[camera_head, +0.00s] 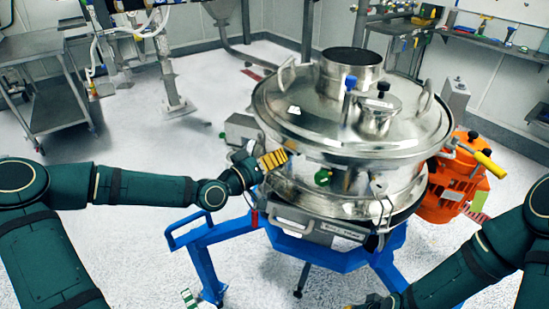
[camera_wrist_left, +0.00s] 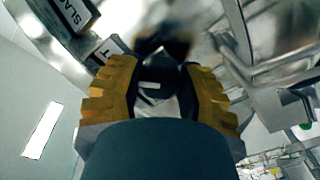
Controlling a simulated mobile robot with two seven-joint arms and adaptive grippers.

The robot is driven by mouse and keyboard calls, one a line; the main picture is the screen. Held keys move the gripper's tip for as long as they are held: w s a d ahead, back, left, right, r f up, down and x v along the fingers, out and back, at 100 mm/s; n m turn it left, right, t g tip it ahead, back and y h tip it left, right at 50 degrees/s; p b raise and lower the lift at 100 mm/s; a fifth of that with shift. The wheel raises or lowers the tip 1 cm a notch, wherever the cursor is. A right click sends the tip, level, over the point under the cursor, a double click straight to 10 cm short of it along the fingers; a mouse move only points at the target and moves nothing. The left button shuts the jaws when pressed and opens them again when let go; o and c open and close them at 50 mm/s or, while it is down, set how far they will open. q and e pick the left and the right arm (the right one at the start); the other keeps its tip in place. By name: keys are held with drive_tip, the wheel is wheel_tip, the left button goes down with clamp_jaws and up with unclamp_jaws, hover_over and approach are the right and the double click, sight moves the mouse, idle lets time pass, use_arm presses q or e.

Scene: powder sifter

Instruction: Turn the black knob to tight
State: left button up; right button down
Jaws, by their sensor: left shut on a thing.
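The black knob (camera_wrist_left: 153,88) shows in the left wrist view between the two yellow fingers of my left gripper (camera_wrist_left: 155,90), which is shut on it. In the head view, my left gripper (camera_head: 272,160) reaches the left side of the steel sifter (camera_head: 352,135), and its fingers and the sifter hide the knob. Beside the knob in the wrist view is a label reading "SLA" (camera_wrist_left: 76,12), partly cut off, and another label with a "T" (camera_wrist_left: 105,52), partly covered by a finger. My right arm is at the lower right of the head view; its fingers do not show.
The sifter stands on a blue frame (camera_head: 205,245). An orange motor (camera_head: 450,185) and a yellow handle (camera_head: 490,163) are on its right. A metal cart (camera_head: 45,90) stands at the back left. The floor at left is mostly clear.

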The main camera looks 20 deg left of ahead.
use_arm(q)
drive_tip(key=shift+w+a+r, duration=0.1)
drive_tip(key=shift+w+r, duration=0.05)
drive_tip(key=shift+r, duration=0.15)
drive_tip(key=o, duration=1)
drive_tip(key=shift+c, duration=0.2)
drive_tip(key=shift+o, duration=1.1)
drive_tip(key=shift+f, duration=0.15)
drive_tip(key=v, duration=1.2)
